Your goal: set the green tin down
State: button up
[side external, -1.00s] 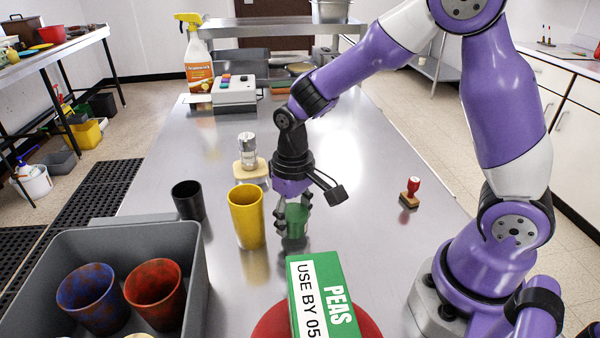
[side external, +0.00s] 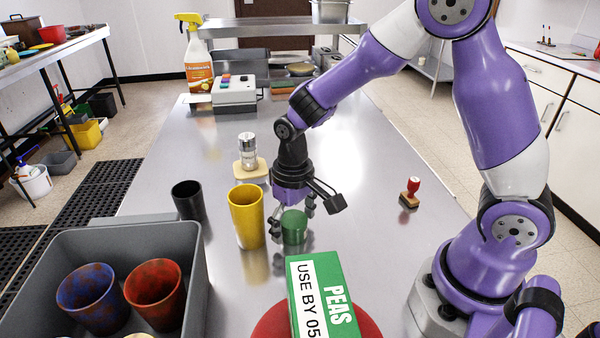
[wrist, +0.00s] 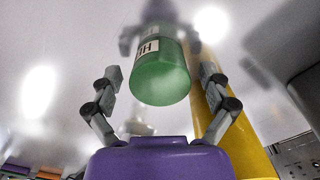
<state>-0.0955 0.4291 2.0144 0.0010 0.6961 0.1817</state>
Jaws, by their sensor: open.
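The green tin (side external: 294,228) stands upright on the steel table, just right of the yellow cup (side external: 246,217). In the wrist view the tin (wrist: 160,78) shows its green end and part of a white label with dark letters. My gripper (side external: 290,214) is open, pointing down over the tin, its fingers spread to either side. In the wrist view my gripper (wrist: 160,73) has a visible gap between each finger and the tin. The tin's full label is not readable.
A black cup (side external: 188,201) stands left of the yellow cup. A grey bin (side external: 190,250) holding cups is at front left. A green peas box (side external: 322,290) lies in front. A red-handled stamp (side external: 410,192) is to the right, with clear table between.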

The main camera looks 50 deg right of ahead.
aim_at(294, 219)
notch_tip(294, 219, up, 12)
jog(key=s+d+r+t, duration=0.1)
jog(key=s+r+t, duration=0.1)
jog(key=s, duration=0.2)
jog(key=s+d+r+n+t, duration=0.1)
jog(key=s+r+t, duration=0.1)
jog(key=s, duration=0.3)
jog(key=shift+d+r+t, duration=0.3)
jog(key=shift+d+t, duration=0.05)
jog(key=shift+t, duration=0.25)
jog(key=shift+o, duration=0.5)
jog(key=shift+s, duration=0.25)
